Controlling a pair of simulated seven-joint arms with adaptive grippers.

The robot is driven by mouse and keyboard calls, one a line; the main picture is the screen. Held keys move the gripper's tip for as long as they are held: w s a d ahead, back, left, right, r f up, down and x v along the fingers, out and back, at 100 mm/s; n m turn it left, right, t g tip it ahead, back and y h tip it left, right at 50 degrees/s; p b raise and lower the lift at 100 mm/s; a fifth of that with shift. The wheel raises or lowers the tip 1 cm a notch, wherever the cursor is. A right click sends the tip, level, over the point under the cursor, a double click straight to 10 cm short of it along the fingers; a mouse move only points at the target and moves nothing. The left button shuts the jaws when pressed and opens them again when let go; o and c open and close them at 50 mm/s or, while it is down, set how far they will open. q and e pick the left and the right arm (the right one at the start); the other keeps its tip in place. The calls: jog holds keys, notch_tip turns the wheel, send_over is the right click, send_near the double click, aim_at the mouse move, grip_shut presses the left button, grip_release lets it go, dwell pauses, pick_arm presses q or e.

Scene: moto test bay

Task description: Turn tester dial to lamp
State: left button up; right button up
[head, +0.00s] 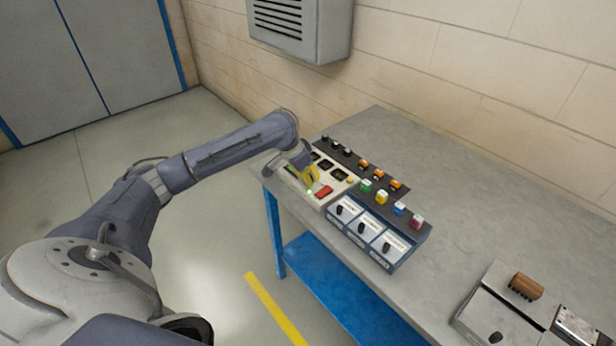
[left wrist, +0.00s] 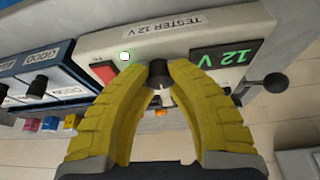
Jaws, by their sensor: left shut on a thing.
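The tester (head: 345,184) is a cream box at the left end of the grey bench. In the left wrist view its top edge reads "TESTER 12 V" (left wrist: 120,38). Its dark display (left wrist: 226,58) shows a green "12 V". The black dial (left wrist: 158,69) sits between the display and a red block (left wrist: 104,72). A small bright green-white light (left wrist: 125,57) is near the red block. My left gripper (left wrist: 158,76) has its yellow fingertips closed on the dial; it also shows over the tester in the head view (head: 310,182). The fingers partly hide the dial. My right gripper is out of view.
Blue bins with white fronts and black knobs (head: 362,230) stand beside the tester. Several coloured blocks (head: 382,197) and orange-topped parts (head: 380,174) are behind them. A grey box with a brown block (head: 526,286) is at the front right. The bench's back right is clear.

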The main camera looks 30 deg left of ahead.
pick_arm(q)
grip_shut()
jog(key=m, duration=0.2)
jog(key=m+g+h, duration=0.1)
jog(key=m, duration=0.1)
jog(key=shift+w+a+m+h, duration=0.1)
jog(key=shift+m+h, duration=0.2)
jog(key=shift+m, duration=0.1)
jog(key=shift+m+g+h, duration=0.25)
jog(key=shift+m+g, duration=0.2)
jog(key=shift+m, duration=0.8)
jog(key=shift+m+g+h, duration=0.25)
jog(key=shift+m+g, duration=0.2)
jog(key=shift+m, duration=0.8)
jog(key=o, duration=1)
grip_release()
jog(key=v, duration=1.2)
